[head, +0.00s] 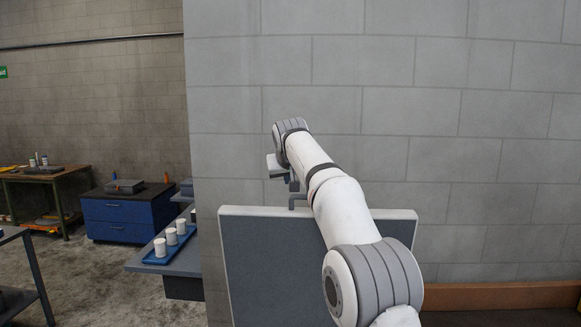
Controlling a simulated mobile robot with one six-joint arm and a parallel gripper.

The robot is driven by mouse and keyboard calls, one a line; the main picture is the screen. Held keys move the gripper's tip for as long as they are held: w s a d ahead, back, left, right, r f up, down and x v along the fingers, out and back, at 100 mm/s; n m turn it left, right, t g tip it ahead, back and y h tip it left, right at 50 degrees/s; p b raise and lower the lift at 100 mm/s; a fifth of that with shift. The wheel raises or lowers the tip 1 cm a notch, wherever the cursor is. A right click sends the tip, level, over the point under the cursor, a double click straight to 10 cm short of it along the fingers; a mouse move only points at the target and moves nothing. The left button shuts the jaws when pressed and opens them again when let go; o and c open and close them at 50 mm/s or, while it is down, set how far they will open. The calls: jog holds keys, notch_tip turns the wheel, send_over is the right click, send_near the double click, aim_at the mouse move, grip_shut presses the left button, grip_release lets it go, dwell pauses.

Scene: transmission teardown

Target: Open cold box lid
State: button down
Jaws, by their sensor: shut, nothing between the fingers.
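A large flat panel, dark grey with a pale grey rim, stands nearly upright at the lower centre of the head view; it looks like the cold box lid (268,262), raised. The box body below it is out of frame. My white arm reaches across in front of the lid's right part and hides some of it. My gripper (297,199) is at the lid's top edge, left of the arm. It is small and partly hidden, and holds nothing. I cannot tell whether it touches the lid.
A grey block wall (400,120) stands behind the lid. To the left, a blue tray (158,256) with several white cups rests on a grey bench. A blue cabinet (122,215) and a wooden table (45,174) stand farther back. Open concrete floor lies between.

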jog(key=shift+s+d+f+b, duration=0.2)
jog(key=shift+s+f+b, duration=0.15)
jog(key=shift+s+f, duration=0.1)
jog(key=shift+s+d+f+b, duration=0.15)
jog(key=shift+s+f+b, duration=0.15)
jog(key=shift+s+f, duration=0.15)
jog(key=shift+s+d+f, duration=0.15)
jog(key=shift+s+f, duration=0.2)
jog(key=shift+s, duration=0.05)
jog(key=shift+f, duration=0.1)
